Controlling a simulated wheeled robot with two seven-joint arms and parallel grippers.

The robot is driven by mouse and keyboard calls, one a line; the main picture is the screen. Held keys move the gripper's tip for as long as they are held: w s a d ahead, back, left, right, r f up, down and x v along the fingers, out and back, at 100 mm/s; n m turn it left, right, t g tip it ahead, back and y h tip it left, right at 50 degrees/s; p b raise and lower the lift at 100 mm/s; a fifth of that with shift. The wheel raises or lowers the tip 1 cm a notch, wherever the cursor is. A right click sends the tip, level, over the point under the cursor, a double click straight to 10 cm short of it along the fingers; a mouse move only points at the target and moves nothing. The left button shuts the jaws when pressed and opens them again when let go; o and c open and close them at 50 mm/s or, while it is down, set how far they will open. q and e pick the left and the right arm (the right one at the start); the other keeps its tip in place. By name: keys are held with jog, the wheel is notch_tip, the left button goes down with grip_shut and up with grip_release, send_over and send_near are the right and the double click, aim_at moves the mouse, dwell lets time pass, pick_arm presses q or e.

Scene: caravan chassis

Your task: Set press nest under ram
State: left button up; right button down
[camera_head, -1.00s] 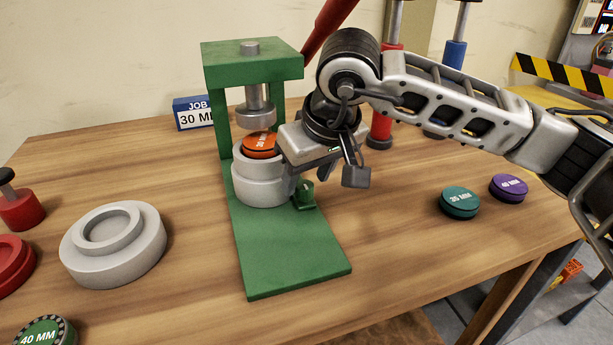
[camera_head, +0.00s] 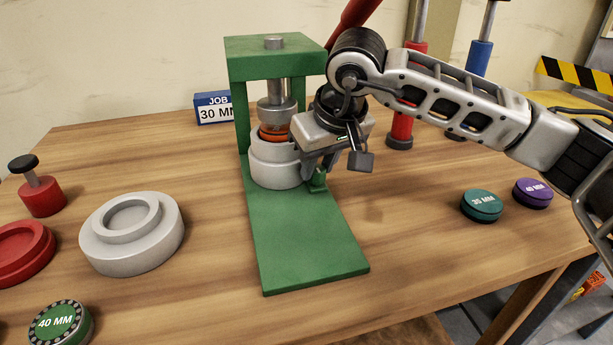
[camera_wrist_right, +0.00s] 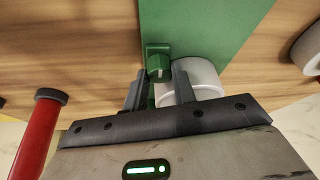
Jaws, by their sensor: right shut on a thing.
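The press nest (camera_head: 276,172) is a pale grey stepped cylinder on the green press plate (camera_head: 308,250). An orange disc (camera_head: 270,134) sits in its top. The steel ram (camera_head: 276,112) is right above and hides most of the disc; I cannot tell whether they touch. A small green knob (camera_head: 317,182) stands beside the nest. My right gripper (camera_head: 310,172) is shut on this knob, its fingers partly hidden in the head view. The right wrist view shows the fingers (camera_wrist_right: 159,90) either side of the knob (camera_wrist_right: 158,66), next to the nest (camera_wrist_right: 200,76). My left gripper is not in view.
A grey ring-shaped block (camera_head: 130,250), a red ring (camera_head: 22,255) and a green 40 MM disc (camera_head: 60,323) lie left. Teal (camera_head: 482,206) and purple (camera_head: 533,193) discs lie right. A red-handled post (camera_head: 402,130) stands behind my arm. The table's front middle is clear.

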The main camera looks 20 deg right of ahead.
jog(key=shift+w+r, duration=0.1)
jog(key=shift+w, duration=0.1)
jog(key=c, duration=1.1)
grip_release()
jog(key=shift+w, duration=0.1)
jog(key=shift+c, duration=0.2)
jog(key=shift+s+r, duration=0.2)
jog(key=shift+r, duration=0.05)
jog(key=v, duration=0.2)
jog(key=shift+s+r+b, duration=0.2)
jog(key=shift+s+b, duration=0.05)
jog(key=shift+b, duration=0.05)
jog(key=s+d, duration=0.1)
jog(key=s, duration=0.2)
jog(key=s+d+b, duration=0.1)
jog(key=s, duration=0.7)
jog(key=shift+s+d+f+b, duration=0.1)
jog(key=shift+s+d+b, duration=0.1)
jog(key=shift+d+b, duration=0.2)
